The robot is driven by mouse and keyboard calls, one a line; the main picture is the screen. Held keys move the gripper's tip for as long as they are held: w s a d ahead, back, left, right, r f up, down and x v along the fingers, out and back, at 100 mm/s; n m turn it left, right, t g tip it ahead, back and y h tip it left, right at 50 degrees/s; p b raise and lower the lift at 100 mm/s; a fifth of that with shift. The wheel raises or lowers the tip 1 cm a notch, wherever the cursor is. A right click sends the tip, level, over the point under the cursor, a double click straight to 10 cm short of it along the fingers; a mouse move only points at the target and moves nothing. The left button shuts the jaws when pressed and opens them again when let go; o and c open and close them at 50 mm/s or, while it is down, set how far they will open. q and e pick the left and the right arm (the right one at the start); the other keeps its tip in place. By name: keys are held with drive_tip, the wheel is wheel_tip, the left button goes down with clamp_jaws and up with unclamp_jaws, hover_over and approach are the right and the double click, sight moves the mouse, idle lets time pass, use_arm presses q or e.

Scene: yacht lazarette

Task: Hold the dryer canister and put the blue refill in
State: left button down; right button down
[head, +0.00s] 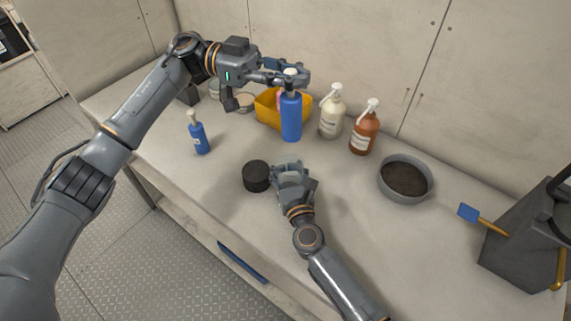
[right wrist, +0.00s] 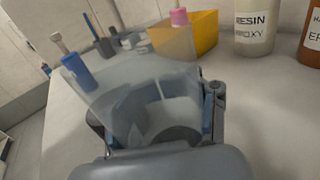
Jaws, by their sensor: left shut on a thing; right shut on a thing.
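My left gripper (head: 291,76) is shut on the pale top of a blue cylinder, the blue refill (head: 291,118). It holds the refill upright in front of the yellow bin. My right gripper (head: 292,174) is low over the bench, nearer than the refill. In the right wrist view its jaws (right wrist: 165,115) are around a see-through, greyish vessel, which looks like the dryer canister (right wrist: 125,95). The canister is hard to make out in the head view. A black cylinder (head: 256,176) is just left of the right gripper. The refill is apart from the canister.
A small blue bottle (head: 199,137) stands at the left. The yellow bin (head: 266,104), a white pump bottle (head: 332,116) and a brown one (head: 364,132) are at the back. A dark-filled bowl (head: 408,194) and a blue-tipped tool (head: 484,219) are at the right. The front-left bench is clear.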

sight(293, 135)
use_arm(q)
drive_tip(key=shift+f, duration=6.9)
drive_tip(key=c, duration=1.1)
unclamp_jaws()
drive_tip(key=shift+c, duration=0.2)
drive_tip(key=v, duration=1.2)
